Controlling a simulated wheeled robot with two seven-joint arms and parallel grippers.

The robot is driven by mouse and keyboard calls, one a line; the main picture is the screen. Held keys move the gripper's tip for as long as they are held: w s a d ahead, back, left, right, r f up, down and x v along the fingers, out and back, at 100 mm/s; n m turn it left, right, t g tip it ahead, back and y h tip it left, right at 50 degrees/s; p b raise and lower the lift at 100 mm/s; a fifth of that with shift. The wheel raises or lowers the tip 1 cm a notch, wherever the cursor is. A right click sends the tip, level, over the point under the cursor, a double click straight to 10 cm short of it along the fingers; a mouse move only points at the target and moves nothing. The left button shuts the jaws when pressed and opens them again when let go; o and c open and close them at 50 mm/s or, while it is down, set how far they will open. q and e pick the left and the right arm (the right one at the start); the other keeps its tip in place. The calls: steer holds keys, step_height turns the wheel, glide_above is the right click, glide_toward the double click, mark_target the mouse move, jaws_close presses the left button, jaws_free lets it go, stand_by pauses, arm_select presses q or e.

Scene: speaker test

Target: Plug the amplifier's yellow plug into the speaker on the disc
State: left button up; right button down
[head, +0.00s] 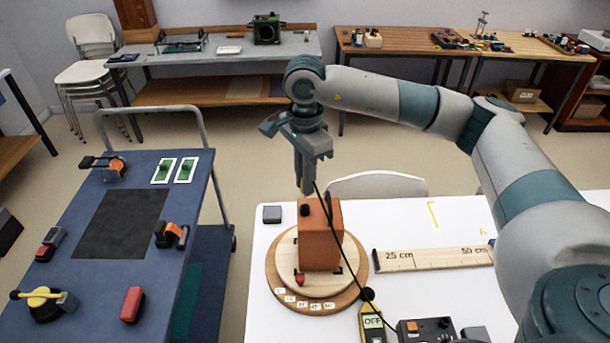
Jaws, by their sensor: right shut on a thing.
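The speaker, an orange box (320,246), stands upright on the round wooden disc (275,268) on the white table. A dark round part and a black cable show at its top. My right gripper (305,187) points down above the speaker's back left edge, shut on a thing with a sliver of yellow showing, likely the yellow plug. The fingers hide most of it. The black cable runs down from the gripper past the speaker. The amplifier, seemingly the dark box with an orange panel (427,328), sits at the front edge of the picture. My left gripper is out of view.
A meter reading OFF (372,322) lies before the disc. A wooden ruler (432,257) lies to its right, and a small grey block (272,214) behind it at left. A blue cart (75,285) with clamps stands left. A white chair (377,185) is behind the table.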

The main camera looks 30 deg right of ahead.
steer(key=shift+f+b, duration=0.35)
steer(key=shift+f, duration=0.95)
steer(key=shift+f+b, duration=0.75)
steer(key=shift+b, duration=0.1)
steer(key=shift+f+b, duration=0.55)
steer(key=shift+b, duration=0.15)
steer(key=c, duration=1.6)
jaws_free()
steer(key=shift+c, duration=0.2)
steer(key=shift+r, duration=0.15)
